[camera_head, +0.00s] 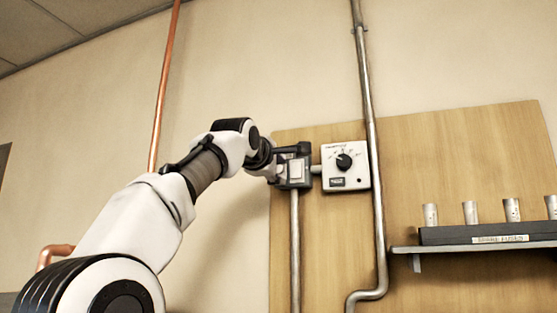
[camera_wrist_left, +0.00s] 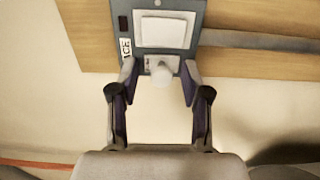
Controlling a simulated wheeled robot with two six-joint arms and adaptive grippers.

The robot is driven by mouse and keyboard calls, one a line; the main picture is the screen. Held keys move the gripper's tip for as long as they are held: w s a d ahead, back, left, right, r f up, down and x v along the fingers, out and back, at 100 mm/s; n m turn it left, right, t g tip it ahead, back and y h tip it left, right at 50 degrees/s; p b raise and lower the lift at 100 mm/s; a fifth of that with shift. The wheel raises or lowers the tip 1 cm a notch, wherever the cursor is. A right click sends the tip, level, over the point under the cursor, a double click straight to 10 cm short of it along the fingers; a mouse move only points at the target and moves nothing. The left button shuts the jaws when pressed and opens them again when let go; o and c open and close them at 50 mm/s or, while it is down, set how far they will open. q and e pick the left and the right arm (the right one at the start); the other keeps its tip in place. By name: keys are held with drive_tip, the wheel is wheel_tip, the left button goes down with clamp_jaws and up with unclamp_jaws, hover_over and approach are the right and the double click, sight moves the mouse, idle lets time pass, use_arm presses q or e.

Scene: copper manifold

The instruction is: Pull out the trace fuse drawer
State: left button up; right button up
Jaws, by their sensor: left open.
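The trace fuse unit is a grey box (camera_head: 297,172) on the wooden board, partly hidden behind my left gripper in the head view. In the left wrist view the grey box (camera_wrist_left: 186,55) has a white square panel (camera_wrist_left: 165,32) and a label of which the letters "ACE" show. Beside the panel is a small white plate with a pale round knob (camera_wrist_left: 161,76) standing out from it. My left gripper (camera_wrist_left: 159,82) is open, with one finger on each side of the knob and a gap to it. My right gripper is not in view.
A white dial box (camera_head: 346,168) sits right of the grey box, joined by a short pipe. A grey conduit (camera_head: 372,110) runs down beside it. A shelf (camera_head: 470,247) at right holds a black rack with several metal cylinders. A copper pipe (camera_head: 163,90) runs up the wall.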

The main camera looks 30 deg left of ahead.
use_arm(q)
drive_tip(key=shift+w+a+f, duration=0.2)
drive_tip(key=shift+w+a, duration=0.05)
drive_tip(key=shift+w, duration=0.4)
drive_tip(key=shift+s+d+r, duration=0.1)
drive_tip(key=shift+s+d, duration=0.15)
drive_tip(key=shift+s, duration=0.1)
drive_tip(key=shift+s+r, duration=0.1)
drive_tip(key=shift+s, duration=0.05)
clamp_jaws()
